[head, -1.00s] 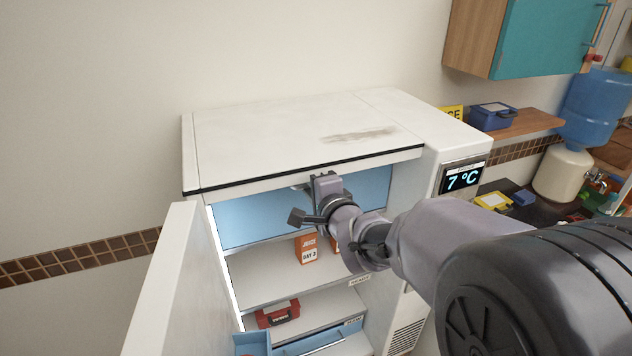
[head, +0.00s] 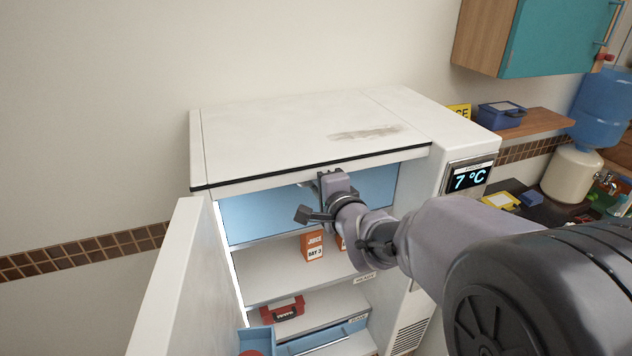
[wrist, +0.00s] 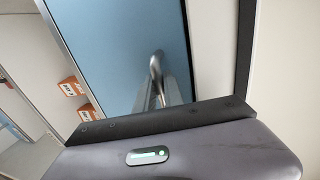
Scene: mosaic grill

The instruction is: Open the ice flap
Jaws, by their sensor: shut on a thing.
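The ice flap is a light blue panel (head: 262,213) at the top inside the open white fridge. It hangs across the upper opening, and in the wrist view the same blue flap (wrist: 115,50) fills the middle. Its metal bar handle (wrist: 156,68) sticks out from the panel toward my gripper. My gripper (head: 325,182) is at the flap's upper middle, shut on the handle.
The fridge door (head: 172,285) stands open at the left. The fridge top's black-edged front (head: 310,165) lies just above my gripper. A 7 °C display (head: 469,179) is at the right.

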